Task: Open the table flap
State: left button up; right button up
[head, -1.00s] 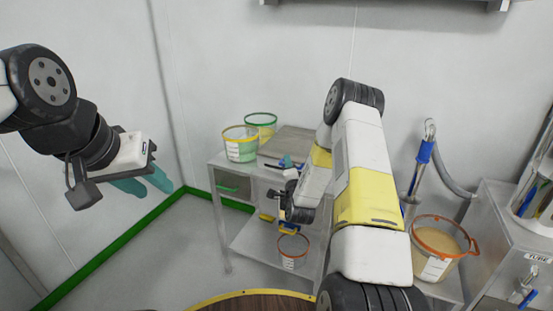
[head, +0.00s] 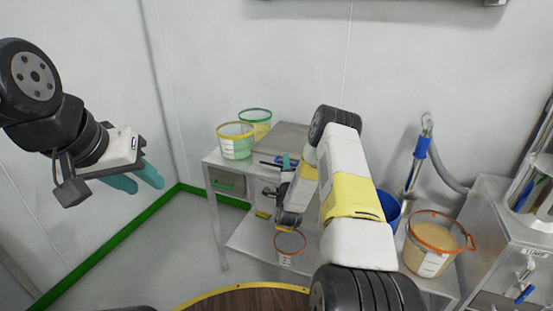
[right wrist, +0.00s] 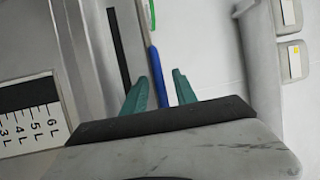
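The metal side table (head: 212,170) stands against the back wall, with a grey flat panel (head: 290,137) on its top; I cannot tell for sure which part is the flap. My right gripper (head: 285,161) is at the table's front edge, partly hidden by my arm. In the right wrist view its two teal fingers (right wrist: 160,84) are apart, one on each side of a slim blue bar (right wrist: 155,62). I cannot tell whether they touch it. My left gripper (head: 138,178) is open and empty in the air at the left, away from the table.
Two tubs, one yellow-rimmed (head: 236,142) and one green-rimmed (head: 258,121), stand on the table's left. An orange-rimmed tub (head: 289,245) is on the lower shelf. A blue bucket (head: 390,207) and a filled orange-rimmed bucket (head: 432,250) are at the right. A round wooden top (head: 245,301) is in front.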

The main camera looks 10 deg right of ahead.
grip_shut()
dwell(1.5)
